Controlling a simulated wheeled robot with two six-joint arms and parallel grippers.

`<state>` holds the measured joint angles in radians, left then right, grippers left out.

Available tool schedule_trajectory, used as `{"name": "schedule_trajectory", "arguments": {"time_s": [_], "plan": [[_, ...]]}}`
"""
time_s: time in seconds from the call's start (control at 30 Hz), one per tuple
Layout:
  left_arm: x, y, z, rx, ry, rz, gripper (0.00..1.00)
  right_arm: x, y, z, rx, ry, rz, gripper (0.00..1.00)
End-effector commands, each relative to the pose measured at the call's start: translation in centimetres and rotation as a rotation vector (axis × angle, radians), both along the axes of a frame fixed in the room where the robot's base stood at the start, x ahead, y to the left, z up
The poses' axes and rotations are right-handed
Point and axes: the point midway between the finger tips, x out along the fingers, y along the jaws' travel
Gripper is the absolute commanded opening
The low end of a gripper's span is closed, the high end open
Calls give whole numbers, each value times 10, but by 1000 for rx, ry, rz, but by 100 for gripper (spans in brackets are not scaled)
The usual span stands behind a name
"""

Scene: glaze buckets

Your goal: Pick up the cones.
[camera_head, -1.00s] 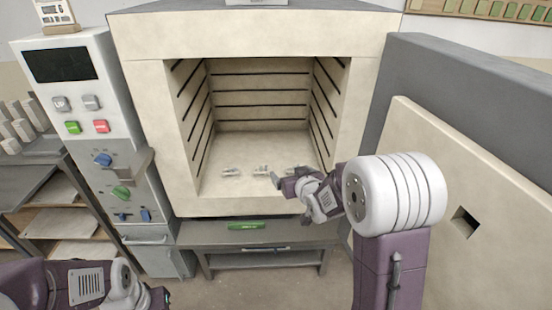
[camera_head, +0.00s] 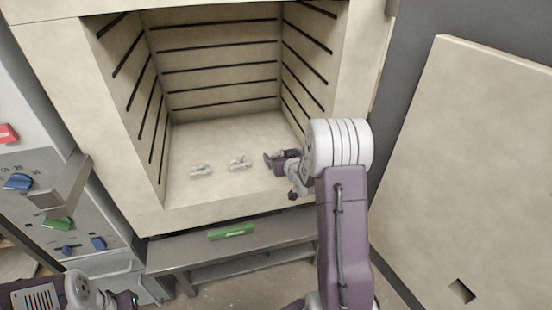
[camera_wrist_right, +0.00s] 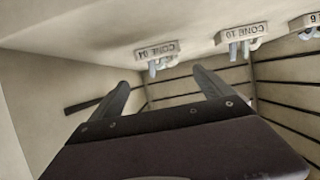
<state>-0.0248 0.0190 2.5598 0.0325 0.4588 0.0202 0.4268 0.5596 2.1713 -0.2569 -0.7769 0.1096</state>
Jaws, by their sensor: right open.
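Small pale cone packs stand on the kiln floor. In the head view one is on the left (camera_head: 200,171) and one in the middle (camera_head: 239,163). In the right wrist view, which is upside down, the plaques read CONE 04 (camera_wrist_right: 157,50) and CONE 10 (camera_wrist_right: 243,32), with a third cut off at the right edge (camera_wrist_right: 312,19). My right gripper (camera_head: 268,160) is inside the kiln, right of the middle pack. Its fingers (camera_wrist_right: 162,78) are open and empty, with the CONE 04 pack ahead of them, apart. My left gripper (camera_head: 130,300) is low at left; its jaws are unclear.
The kiln chamber (camera_head: 220,60) is open, with dark grooved walls on both sides. Its door (camera_head: 470,150) stands open at right. A control panel (camera_head: 40,190) is at left. A grey stand with a green label (camera_head: 231,231) is below the opening.

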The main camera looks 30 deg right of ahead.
Motion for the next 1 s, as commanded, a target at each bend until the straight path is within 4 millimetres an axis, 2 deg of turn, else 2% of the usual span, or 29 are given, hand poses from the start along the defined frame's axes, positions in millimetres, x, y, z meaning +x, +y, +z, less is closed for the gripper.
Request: {"name": "schedule_trajectory", "arguments": {"time_s": [0.13, 0.37, 0.6, 0.87, 0.9, 1.0], "plan": [[0, 0, -5, 0, 0, 0, 0, 22, -5, -11, 0, 0, 0, 91], [0, 0, -7, 0, 0, 0, 0, 33, -7, -16, 0, 0, 1, 91], [0, 0, -15, 0, 0, 0, 0, 69, -13, -35, 1, 0, 0, 91], [0, 0, -14, 0, 0, 0, 0, 75, -14, -35, 1, 0, 0, 91], [0, 0, -14, 0, 0, 0, 0, 75, -14, -35, 1, 0, 0, 85], [0, 0, -14, 0, 0, 0, 0, 75, -14, -35, 0, 0, 0, 58]]}}
